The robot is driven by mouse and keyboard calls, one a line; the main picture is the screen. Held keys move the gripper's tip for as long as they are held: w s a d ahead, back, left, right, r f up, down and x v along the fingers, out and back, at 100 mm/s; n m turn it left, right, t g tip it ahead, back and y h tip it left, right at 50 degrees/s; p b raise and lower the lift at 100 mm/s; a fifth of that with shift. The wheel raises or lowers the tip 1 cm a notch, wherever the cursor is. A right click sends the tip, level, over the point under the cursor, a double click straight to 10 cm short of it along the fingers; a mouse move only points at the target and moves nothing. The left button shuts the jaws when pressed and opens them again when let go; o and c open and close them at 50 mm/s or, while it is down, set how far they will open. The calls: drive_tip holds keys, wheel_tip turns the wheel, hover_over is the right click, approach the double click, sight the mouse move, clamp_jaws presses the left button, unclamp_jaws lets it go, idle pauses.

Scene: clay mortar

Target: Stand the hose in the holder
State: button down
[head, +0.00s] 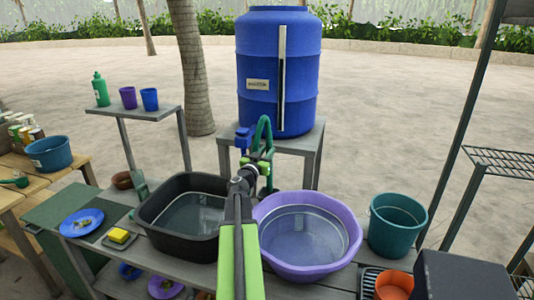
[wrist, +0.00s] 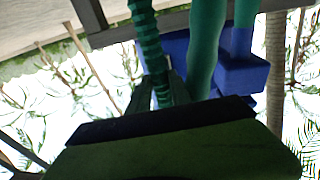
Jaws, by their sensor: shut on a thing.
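The green hose (head: 264,122) arches up in front of the blue barrel, and its lower part passes behind my gripper. My gripper (head: 258,160) is at the hose, above the gap between the black basin and the purple basin. In the wrist view my gripper (wrist: 162,92) is shut on a ribbed green length of the hose (wrist: 150,42). A smooth green length runs beside it on the right. A blue block-like fitting (head: 243,138) is left of the hose and also shows in the wrist view (wrist: 243,75). I cannot make out the holder for certain.
The black basin (head: 151,212) and purple basin (head: 343,262) hold water on the bench. A teal bucket (head: 397,240) stands right. The blue barrel (head: 262,85) is on a grey stand (head: 310,145) behind. A small shelf (head: 130,111) with cups is at left.

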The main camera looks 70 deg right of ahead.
wheel_tip(320, 180, down, 10)
drive_tip(key=b, duration=0.9)
drive_tip(key=shift+f, duration=0.2)
drive_tip(key=c, duration=1.1)
unclamp_jaws()
drive_tip(key=shift+o, duration=0.3)
drive_tip(key=o, duration=0.7)
drive_tip(key=shift+o, duration=0.2)
drive_tip(key=a+r+p, duration=0.1)
drive_tip(key=a, duration=0.8)
drive_tip(key=shift+w+r, duration=0.2)
drive_tip(key=shift+w, duration=0.05)
